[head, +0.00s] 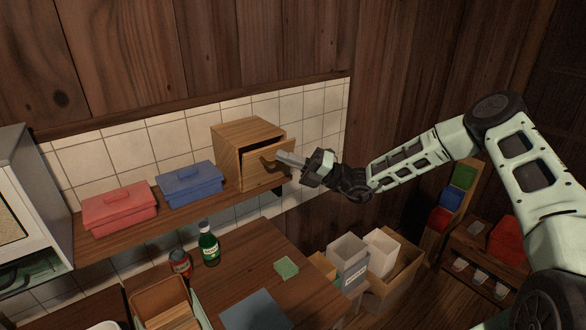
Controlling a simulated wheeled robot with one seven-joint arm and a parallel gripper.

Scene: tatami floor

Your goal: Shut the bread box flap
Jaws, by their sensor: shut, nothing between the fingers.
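The wooden bread box (246,132) stands at the right end of the wall shelf in the head view. Its front flap (266,174) shows on the side facing right and forward, with a dark gap along its upper edge, so it looks slightly open. A dark curved handle (268,166) is on the flap's front. My gripper (280,158) is shut and empty, with its fingertips at the flap's front near the handle. I cannot tell whether they touch it. The fingers hide part of the flap.
A red lidded box (119,210) and a blue lidded box (190,185) stand left of the bread box on the shelf. Below, the counter holds a green bottle (209,246), a can (180,263) and a green sponge (286,267). Bins (347,257) stand at lower right.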

